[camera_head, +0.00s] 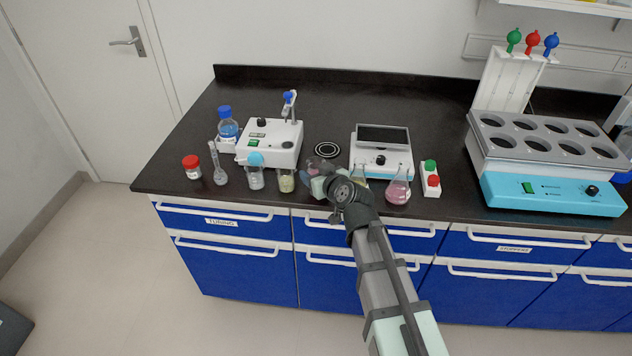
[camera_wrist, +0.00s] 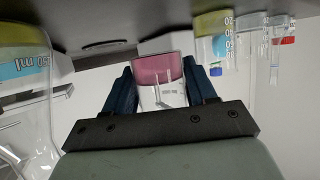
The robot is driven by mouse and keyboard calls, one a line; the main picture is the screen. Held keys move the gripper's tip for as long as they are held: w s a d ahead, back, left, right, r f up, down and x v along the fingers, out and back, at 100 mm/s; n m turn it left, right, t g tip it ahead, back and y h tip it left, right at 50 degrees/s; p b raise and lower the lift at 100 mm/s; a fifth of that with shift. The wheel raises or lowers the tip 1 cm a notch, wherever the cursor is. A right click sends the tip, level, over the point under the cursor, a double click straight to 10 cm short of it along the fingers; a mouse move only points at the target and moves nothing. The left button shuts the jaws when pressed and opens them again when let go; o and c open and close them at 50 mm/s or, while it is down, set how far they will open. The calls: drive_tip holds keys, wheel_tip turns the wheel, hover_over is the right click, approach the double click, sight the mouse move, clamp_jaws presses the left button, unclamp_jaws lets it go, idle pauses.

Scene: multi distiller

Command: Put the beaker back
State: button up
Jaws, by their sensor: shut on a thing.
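My gripper (camera_head: 314,178) is near the front edge of the counter, between the yellow-green beaker and a flask to its right. In the wrist view my gripper (camera_wrist: 160,85) is shut on a clear beaker (camera_wrist: 167,92) with pink liquid, its two dark fingers on either side. That view looks upside down, with the liquid at the top. In the head view the held beaker (camera_head: 322,164) is mostly hidden by my gripper and wrist. I cannot tell whether its base touches the counter. A round black pad (camera_head: 327,149) with a white ring lies just behind it.
Right are a pink flask (camera_head: 398,191), a balance (camera_head: 381,158) and a water bath (camera_head: 552,192).

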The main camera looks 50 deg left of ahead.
drive_tip(key=shift+f, duration=1.5)
drive_tip(key=shift+f, duration=0.1)
drive_tip(key=o, duration=0.9)
drive_tip(key=v, duration=1.2)
